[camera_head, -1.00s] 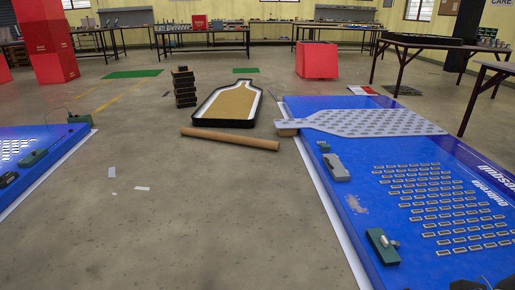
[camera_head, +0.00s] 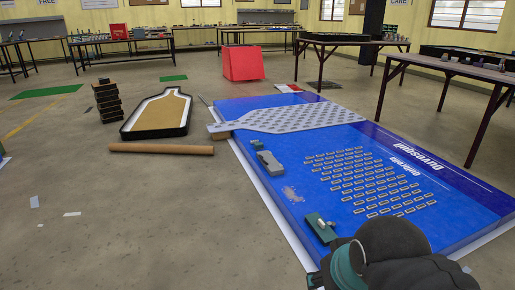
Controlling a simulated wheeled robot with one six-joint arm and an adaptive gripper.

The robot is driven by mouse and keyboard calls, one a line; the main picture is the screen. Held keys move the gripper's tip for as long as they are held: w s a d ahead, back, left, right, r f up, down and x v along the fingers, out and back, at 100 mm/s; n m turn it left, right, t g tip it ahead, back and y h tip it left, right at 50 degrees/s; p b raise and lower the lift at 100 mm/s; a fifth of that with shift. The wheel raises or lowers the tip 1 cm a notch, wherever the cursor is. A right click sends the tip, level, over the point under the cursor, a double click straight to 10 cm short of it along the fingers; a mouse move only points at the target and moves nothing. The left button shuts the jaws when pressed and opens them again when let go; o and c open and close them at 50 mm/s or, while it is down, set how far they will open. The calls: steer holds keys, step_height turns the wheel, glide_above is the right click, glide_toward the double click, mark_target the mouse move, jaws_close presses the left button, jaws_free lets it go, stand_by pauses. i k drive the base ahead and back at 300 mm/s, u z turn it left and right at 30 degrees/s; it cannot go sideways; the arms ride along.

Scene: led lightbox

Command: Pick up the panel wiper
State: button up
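A large blue lightbox panel (camera_head: 300,190) with a white edge lies low on the floor at the right of the head view. A grey block-like tool (camera_head: 269,163) lies near its left edge, beside a pale brownish smudge (camera_head: 292,194). It may be the panel wiper, but I cannot tell for certain. A green tool with a pale part (camera_head: 321,228) lies nearer, on the same edge. A small green piece (camera_head: 257,144) lies behind the grey tool. My dark arm with a teal ring covers the panel's near corner. My gripper's fingers do not show.
A grey perforated bottle-shaped sheet (camera_head: 290,119) lies across the panel's far end. A brown tube (camera_head: 161,149), a black-rimmed bottle-shaped tray (camera_head: 157,116) and a dark stack (camera_head: 108,102) are on the floor to the left. Tables (camera_head: 450,68) stand right.

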mark_target(260, 145)
steer(key=u, duration=0.2)
steer(key=i, duration=0.35)
steer(key=u, duration=0.6)
steer(key=i, duration=1.8)
steer(key=u, duration=0.2)
steer(key=i, duration=1.75)
steer(key=z, duration=1.25)
steer(key=i, duration=0.95)
steer(key=z, duration=1.25)
steer(key=i, duration=0.4)
steer(key=z, duration=0.3)
